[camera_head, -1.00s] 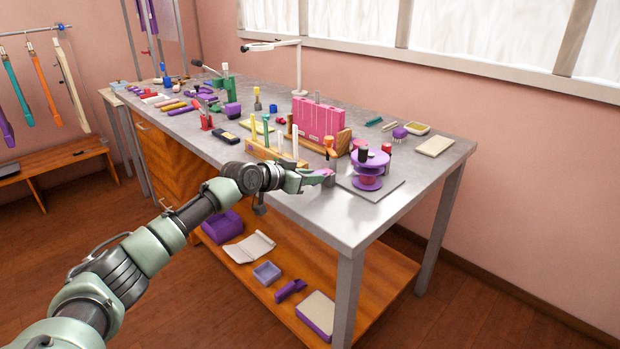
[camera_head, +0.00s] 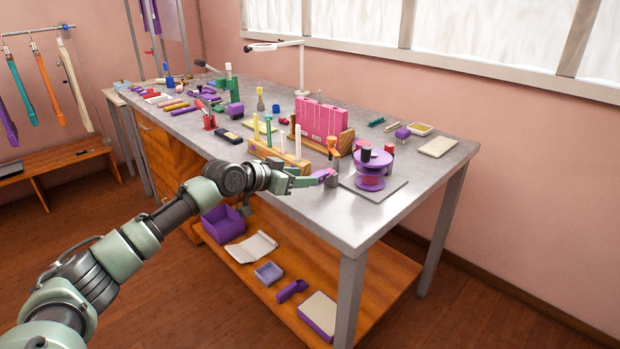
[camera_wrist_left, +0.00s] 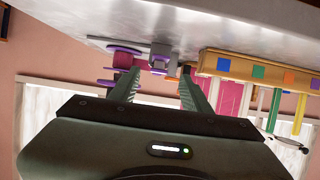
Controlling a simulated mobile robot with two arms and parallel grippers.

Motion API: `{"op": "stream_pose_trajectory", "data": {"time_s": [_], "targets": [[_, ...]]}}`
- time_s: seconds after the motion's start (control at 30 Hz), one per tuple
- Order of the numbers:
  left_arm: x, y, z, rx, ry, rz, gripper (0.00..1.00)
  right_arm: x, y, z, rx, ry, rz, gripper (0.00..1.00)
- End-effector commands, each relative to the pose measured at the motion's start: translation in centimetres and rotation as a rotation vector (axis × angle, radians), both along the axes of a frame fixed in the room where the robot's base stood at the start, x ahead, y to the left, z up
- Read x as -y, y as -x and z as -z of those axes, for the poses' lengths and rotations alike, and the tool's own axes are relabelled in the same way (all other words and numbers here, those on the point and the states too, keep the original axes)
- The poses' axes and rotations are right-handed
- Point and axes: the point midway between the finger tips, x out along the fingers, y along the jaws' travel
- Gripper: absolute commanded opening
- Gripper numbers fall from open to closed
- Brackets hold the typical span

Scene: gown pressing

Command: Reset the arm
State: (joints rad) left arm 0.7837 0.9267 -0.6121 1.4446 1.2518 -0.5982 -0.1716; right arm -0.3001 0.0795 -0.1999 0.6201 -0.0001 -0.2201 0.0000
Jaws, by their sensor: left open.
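My left gripper (camera_head: 312,181) reaches in from the left, at the front edge of the grey worktable (camera_head: 330,225). In the left wrist view the two fingers (camera_wrist_left: 160,92) stand apart. A small grey piece with a purple ring (camera_wrist_left: 159,60) shows beyond and between the fingertips; I cannot tell whether they touch it. The purple round stand (camera_head: 370,172) is just right of the gripper, on a grey plate. My right gripper is not in view.
A wooden rack with coloured sticks (camera_head: 275,155) is close behind my left wrist. A pink upright block (camera_head: 320,119) stands farther back. The lower wooden shelf (camera_head: 370,295) holds a purple bin and trays. The table's front right corner is clear.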

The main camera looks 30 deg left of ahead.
Motion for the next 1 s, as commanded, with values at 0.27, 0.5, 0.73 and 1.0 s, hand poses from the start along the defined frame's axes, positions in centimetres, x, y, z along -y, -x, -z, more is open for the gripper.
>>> {"op": "stream_pose_trajectory", "data": {"time_s": [0.27, 0.5, 0.73, 1.0], "targets": [[-0.9, 2.5, -1.1, 0.0, -0.001, 0.0, 0.48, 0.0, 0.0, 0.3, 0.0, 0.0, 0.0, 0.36], [-0.9, 2.6, -1.1, 0.0, 0.0, 0.001, 0.48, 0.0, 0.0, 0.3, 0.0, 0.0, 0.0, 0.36], [-0.9, 2.6, -1.4, 0.0, 0.0, 0.001, 0.48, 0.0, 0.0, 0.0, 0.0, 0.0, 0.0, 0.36], [-0.9, 2.6, -6.1, 0.0, 0.0, 0.001, 0.48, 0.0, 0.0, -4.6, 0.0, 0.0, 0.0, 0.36]]}}
